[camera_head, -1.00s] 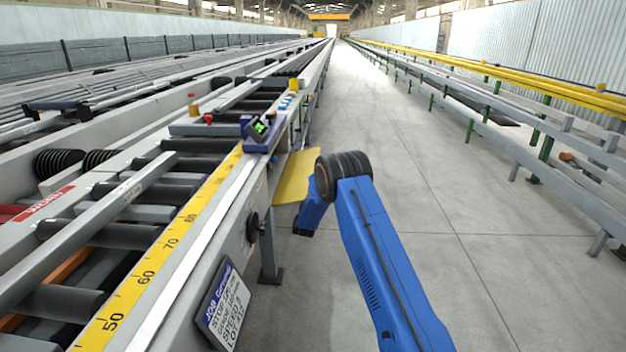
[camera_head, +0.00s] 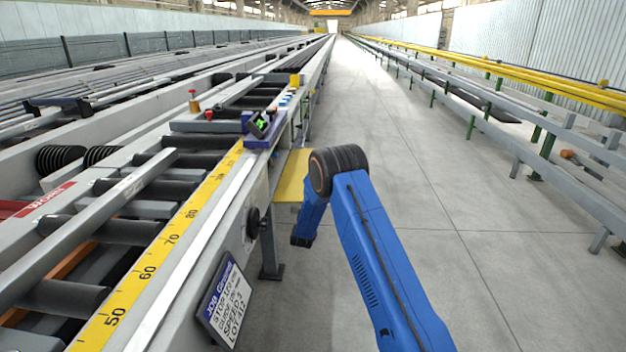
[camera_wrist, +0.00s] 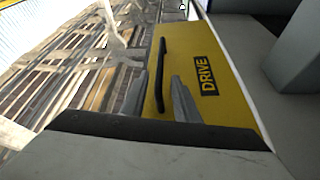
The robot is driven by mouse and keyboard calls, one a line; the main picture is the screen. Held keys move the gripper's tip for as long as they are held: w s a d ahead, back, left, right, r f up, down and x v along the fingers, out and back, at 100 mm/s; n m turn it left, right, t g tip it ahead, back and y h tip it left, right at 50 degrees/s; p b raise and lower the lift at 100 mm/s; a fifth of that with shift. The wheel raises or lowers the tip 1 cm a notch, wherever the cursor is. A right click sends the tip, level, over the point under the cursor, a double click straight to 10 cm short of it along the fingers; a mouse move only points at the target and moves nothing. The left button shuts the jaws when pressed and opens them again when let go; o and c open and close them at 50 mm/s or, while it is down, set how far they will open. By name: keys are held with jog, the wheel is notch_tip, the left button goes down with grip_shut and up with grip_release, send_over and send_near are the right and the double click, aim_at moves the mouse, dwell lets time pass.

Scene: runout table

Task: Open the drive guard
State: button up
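The drive guard is a yellow panel (camera_head: 292,178) that stands out from the side of the runout table, partly behind my arm in the head view. In the wrist view the yellow guard (camera_wrist: 222,103) carries a black DRIVE label and a black bar handle (camera_wrist: 160,72) near its left edge. My gripper (camera_wrist: 160,88) is open, its two grey fingers apart on either side of the handle's lower part. Yellow shows between the handle and the right finger. I cannot tell whether the left finger touches the handle. In the head view the fingers are hidden.
The runout table (camera_head: 190,255) with rollers and a yellow scale runs along the left. A job sign (camera_head: 222,305) and a dark knob (camera_head: 254,222) stick out from its side. The aisle floor (camera_head: 450,200) is clear to the right, up to green-legged rails.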

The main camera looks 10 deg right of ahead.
jog(key=v, duration=1.1)
jog(key=shift+d, duration=0.1)
jog(key=shift+c, duration=0.3)
